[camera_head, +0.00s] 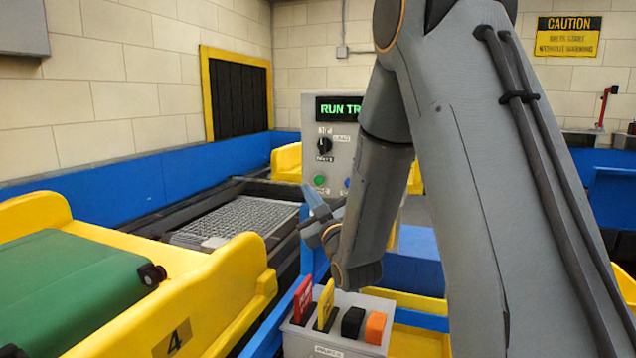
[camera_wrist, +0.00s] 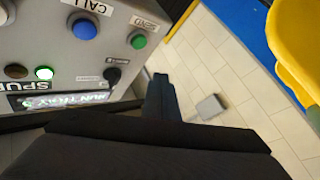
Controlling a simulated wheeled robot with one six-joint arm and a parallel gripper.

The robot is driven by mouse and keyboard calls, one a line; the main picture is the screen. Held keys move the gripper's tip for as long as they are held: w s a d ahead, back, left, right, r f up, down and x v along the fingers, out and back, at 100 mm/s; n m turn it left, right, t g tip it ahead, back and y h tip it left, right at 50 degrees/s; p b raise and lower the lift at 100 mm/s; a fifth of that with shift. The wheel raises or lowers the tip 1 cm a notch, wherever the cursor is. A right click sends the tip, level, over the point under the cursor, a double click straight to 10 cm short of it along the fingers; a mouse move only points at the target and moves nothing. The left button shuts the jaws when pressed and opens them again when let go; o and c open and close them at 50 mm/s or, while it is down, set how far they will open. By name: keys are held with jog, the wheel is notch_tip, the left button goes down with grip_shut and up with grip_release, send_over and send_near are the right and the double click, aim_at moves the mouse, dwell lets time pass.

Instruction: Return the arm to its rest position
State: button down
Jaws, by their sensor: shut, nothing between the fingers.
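My gripper (camera_head: 322,210) hangs in front of the grey control panel (camera_head: 333,162) in the head view, above and behind a small grey bin. My arm is bent, its forearm angled down. In the wrist view the fingers (camera_wrist: 160,97) are together and empty, and the panel (camera_wrist: 65,60) is tilted at the upper left. The gripper looks apart from the panel's buttons. My upper arm hides part of the panel and its display, which reads "RUN TR" in the head view.
The grey bin (camera_head: 325,343) holds red and yellow tags and black and orange pieces. A yellow tray (camera_head: 215,290) marked 4 carries a green case (camera_head: 70,285) at left. A conveyor with a mesh bed (camera_head: 235,222) runs behind. A blue button (camera_wrist: 85,28) shows on the panel.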

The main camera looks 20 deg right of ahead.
jog(key=shift+f, duration=0.1)
jog(key=s+f+m+g+h, duration=0.1)
jog(key=s+f+m+g, duration=0.1)
jog(key=s+f+g, duration=0.45)
jog(key=s+f+m+g+h, duration=0.15)
jog(key=f+g, duration=0.25)
jog(key=f, duration=0.5)
jog(key=s+f+m+g, duration=0.1)
jog(key=s+f+g, duration=0.1)
jog(key=s, duration=0.6)
jog(key=s+f+m+g, duration=0.1)
jog(key=s+g, duration=0.3)
jog(key=s, duration=0.5)
jog(key=s+f+m+g, duration=0.1)
jog(key=s+f+g, duration=0.2)
jog(key=s, duration=0.5)
jog(key=shift+s+f+g, duration=0.15)
jog(key=shift+f+g, duration=0.2)
jog(key=shift+g, duration=0.2)
jog(key=shift+m, duration=0.25)
